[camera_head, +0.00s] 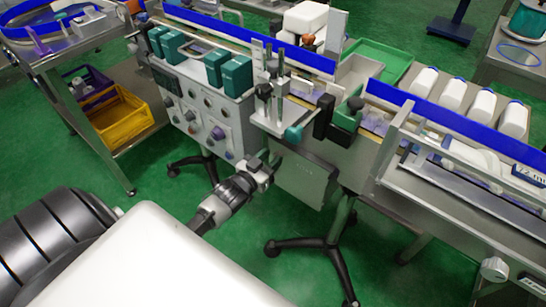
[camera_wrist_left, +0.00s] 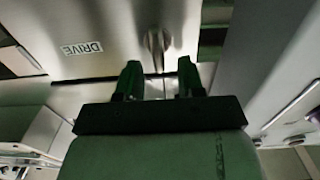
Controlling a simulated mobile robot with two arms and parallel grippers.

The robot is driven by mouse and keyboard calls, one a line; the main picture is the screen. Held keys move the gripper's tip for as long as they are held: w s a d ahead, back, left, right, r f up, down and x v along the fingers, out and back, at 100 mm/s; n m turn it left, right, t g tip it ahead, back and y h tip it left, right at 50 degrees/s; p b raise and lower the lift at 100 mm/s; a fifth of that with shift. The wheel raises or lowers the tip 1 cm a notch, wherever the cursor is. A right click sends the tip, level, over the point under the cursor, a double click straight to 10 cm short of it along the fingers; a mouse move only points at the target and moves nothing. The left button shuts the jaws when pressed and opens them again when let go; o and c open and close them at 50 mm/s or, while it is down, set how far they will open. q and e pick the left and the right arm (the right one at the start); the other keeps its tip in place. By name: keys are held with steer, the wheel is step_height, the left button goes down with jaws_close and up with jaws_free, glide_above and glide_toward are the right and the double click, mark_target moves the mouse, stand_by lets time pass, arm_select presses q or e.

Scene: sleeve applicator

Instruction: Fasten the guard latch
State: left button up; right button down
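A metal guard panel with a DRIVE label (camera_wrist_left: 82,48) fills the upper part of the left wrist view. A small shiny latch handle (camera_wrist_left: 156,45) hangs on it near a vertical seam. In the head view a grey panel (camera_head: 305,183) sits under the conveyor; the latch itself cannot be made out there. My left gripper (camera_head: 264,170) is at the left side of this panel, below the conveyor. In the left wrist view its two dark fingers (camera_wrist_left: 159,82) stand apart with nothing between them, pointing toward the latch. My right gripper is not in view.
The control box (camera_head: 205,110) with knobs and green blocks is left of the gripper. A post with clamps (camera_head: 282,100) stands above it. A black-footed stand (camera_head: 325,245) is below the panel. A yellow crate (camera_head: 120,120) is at left. Green floor is open in front.

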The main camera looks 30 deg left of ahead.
arm_select(q)
steer(key=shift+w, duration=0.7)
steer(key=shift+d, duration=0.1)
jaws_close()
